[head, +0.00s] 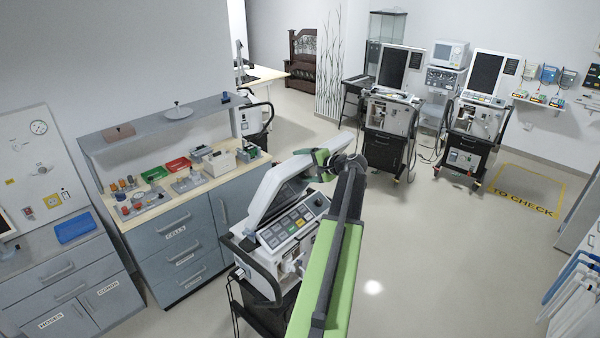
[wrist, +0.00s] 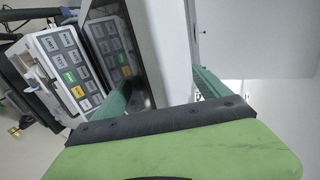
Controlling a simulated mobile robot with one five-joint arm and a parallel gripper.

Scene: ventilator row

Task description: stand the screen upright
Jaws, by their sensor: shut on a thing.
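The screen (head: 272,187) of the nearest ventilator (head: 290,237) is a white-framed panel with a dark face. It is tilted, leaning over the sloping keypad, not upright. My gripper (head: 322,163) is shut on the screen's upper right end. In the wrist view my gripper's green fingers (wrist: 160,95) sit on either side of the screen's white frame (wrist: 163,45), one over the dark face and one behind. The keypad (wrist: 62,65) shows at the left there. The screen's hinge and part of its face are hidden.
A workbench (head: 185,222) with trays and small parts stands left of the ventilator. Two other ventilators (head: 390,115) (head: 478,118) at the back have upright screens. A floor area marked "TO CHECK" (head: 523,203) lies at right. The floor right of my arm is clear.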

